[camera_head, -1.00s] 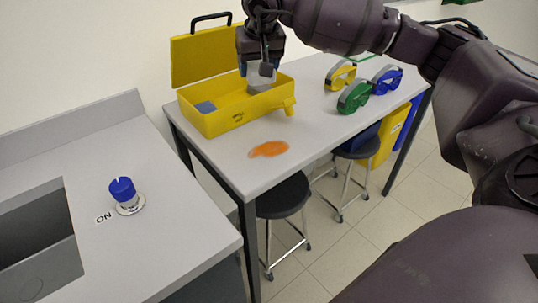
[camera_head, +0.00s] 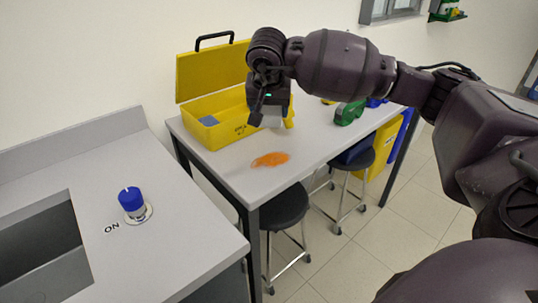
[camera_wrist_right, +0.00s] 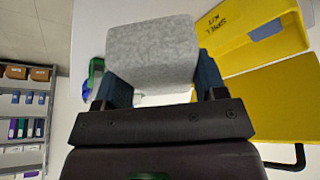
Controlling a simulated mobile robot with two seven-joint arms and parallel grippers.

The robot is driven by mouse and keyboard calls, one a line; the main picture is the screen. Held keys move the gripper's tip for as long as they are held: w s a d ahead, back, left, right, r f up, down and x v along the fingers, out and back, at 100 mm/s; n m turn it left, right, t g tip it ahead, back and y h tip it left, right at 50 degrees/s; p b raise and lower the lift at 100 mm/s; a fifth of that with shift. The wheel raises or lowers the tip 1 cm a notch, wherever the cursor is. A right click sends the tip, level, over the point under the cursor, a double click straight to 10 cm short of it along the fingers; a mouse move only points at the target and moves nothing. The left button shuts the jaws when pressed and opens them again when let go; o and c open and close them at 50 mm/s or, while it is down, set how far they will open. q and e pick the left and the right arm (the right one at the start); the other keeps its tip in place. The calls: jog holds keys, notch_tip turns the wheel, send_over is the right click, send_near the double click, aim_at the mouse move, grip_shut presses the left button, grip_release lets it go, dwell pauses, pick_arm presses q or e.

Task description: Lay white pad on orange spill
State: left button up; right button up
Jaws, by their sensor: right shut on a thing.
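The orange spill (camera_head: 270,160) is a flat patch on the grey table (camera_head: 225,160), near its front left part. My right gripper (camera_head: 268,117) is above the table, between the yellow spill kit box and the spill, slightly behind the spill. It is shut on the pad, which shows large and pale grey-white in the right wrist view (camera_wrist_right: 152,50), between the two fingers. In the head view most of the pad is hidden behind the gripper. The spill does not show in the wrist view. My left gripper is not in view.
The open yellow spill kit box (camera_head: 212,120) stands at the table's back left, with a grey-blue item (camera_head: 209,121) inside. A counter with a blue knob (camera_head: 132,199) is at the left. Black stools (camera_head: 283,208) stand under the table edge.

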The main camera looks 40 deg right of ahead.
aim_at(270, 160)
notch_tip(270, 160, down, 14)
jog(key=shift+r+b, duration=0.15)
jog(key=shift+b, duration=0.35)
jog(key=o, duration=0.9)
